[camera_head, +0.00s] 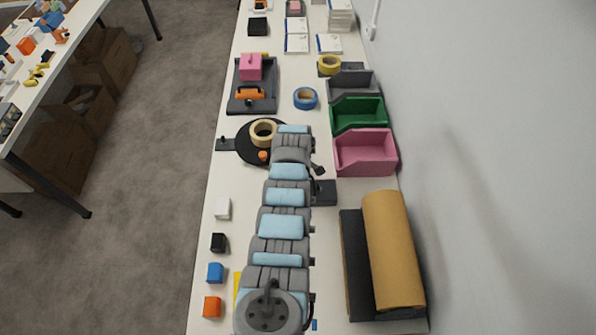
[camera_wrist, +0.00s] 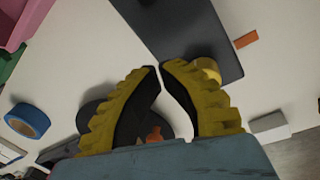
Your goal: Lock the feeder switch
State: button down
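No part is clearly marked as the feeder switch. A black round disc (camera_head: 250,155) with a grey tab (camera_head: 225,144), a tan tape roll (camera_head: 263,132) and a small orange knob (camera_head: 263,155) lies beside my arm in the head view. A dark tray (camera_head: 239,105) with an orange handle (camera_head: 250,93) and a pink block (camera_head: 251,66) is farther off.
A pink bin (camera_head: 364,153), green bin (camera_head: 358,115) and blue tape (camera_head: 305,98) stand right of the disc. A brown roll (camera_head: 393,248) lies near the wall. Several small cubes, including a white one (camera_head: 223,208), line the left edge.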

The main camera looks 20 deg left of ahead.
aim_at(317, 187)
jog(key=shift+w+f+b, duration=0.1)
jog(key=shift+f+b, duration=0.3)
jog(key=shift+f, duration=0.65)
jog(key=f+b, duration=0.3)
jog(key=shift+w, duration=0.2)
jog(key=d+p, duration=0.1)
jog(key=d+r+p, duration=0.1)
jog(key=shift+w+d+r+p, duration=0.1)
jog(key=shift+d+r+p, duration=0.15)
jog(key=shift+p, duration=0.1)
jog(key=shift+d+p, duration=0.35)
jog(key=shift+d, duration=0.3)
jog(key=shift+a, duration=0.15)
jog(key=shift+r+b, duration=0.15)
jog(key=shift+b, duration=0.2)
